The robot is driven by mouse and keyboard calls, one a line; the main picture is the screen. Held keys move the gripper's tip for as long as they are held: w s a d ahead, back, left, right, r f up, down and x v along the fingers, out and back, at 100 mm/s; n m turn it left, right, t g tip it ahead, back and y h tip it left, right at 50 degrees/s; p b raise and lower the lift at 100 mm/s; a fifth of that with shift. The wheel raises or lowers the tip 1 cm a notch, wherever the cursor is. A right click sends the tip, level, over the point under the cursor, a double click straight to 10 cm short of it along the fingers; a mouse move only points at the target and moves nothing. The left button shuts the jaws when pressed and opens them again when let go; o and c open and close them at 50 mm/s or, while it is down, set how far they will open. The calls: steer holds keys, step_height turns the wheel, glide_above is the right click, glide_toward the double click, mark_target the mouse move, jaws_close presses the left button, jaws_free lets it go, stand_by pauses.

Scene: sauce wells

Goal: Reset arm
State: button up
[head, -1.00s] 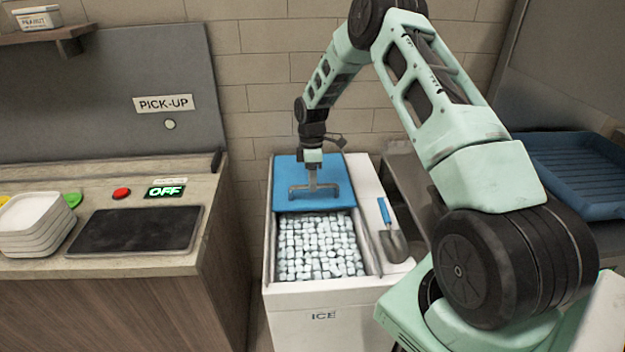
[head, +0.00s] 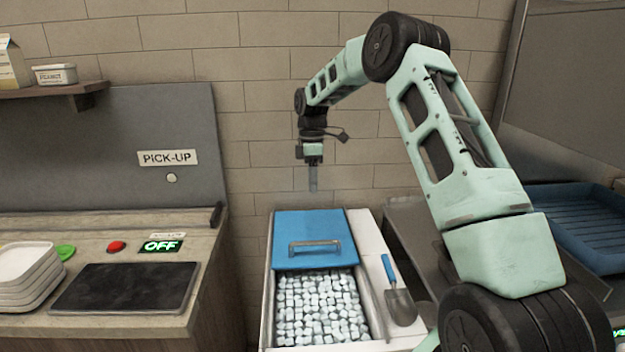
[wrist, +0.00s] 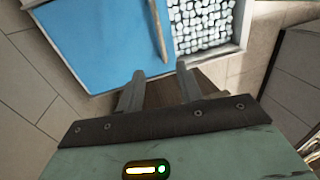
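My gripper (head: 313,180) hangs in the air above the ice bin, pointing down, clear of the blue lid (head: 300,228). In the wrist view my gripper (wrist: 160,70) shows two fingers spread apart with nothing between them, so it is open and empty. The lid's handle (head: 315,246) is free, and in the wrist view the blue lid (wrist: 85,45) lies beyond the fingers. The lid covers the back part of the ice bin (head: 268,310); the front part is uncovered and shows ice cubes (head: 318,308).
A scoop (head: 399,300) with a blue handle lies on the bin's right ledge. At left, the counter holds stacked white trays (head: 25,275), a dark pad (head: 122,288), a red button (head: 117,247) and an OFF display (head: 161,246). A blue tray (head: 590,230) sits at right.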

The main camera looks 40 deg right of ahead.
steer(key=shift+r, duration=0.6)
steer(key=s+a+r, duration=0.1)
steer(key=s+a, duration=0.2)
steer(key=a, duration=0.6)
steer(key=s+a+r, duration=0.1)
steer(key=s+a, duration=0.3)
steer(key=a, duration=0.4)
steer(key=s+a+r, duration=0.2)
steer(key=s+a, duration=0.1)
steer(key=a, duration=0.6)
steer(key=s+a+f+m+t, duration=0.1)
steer(key=s+a, duration=0.3)
steer(key=s, duration=0.9)
steer(key=s+a+f+m, duration=0.2)
steer(key=s+a, duration=0.3)
steer(key=s, duration=0.9)
steer(key=shift+a+m+t+h, duration=0.2)
steer(key=shift+m+t+h, duration=0.1)
steer(key=shift+t, duration=0.1)
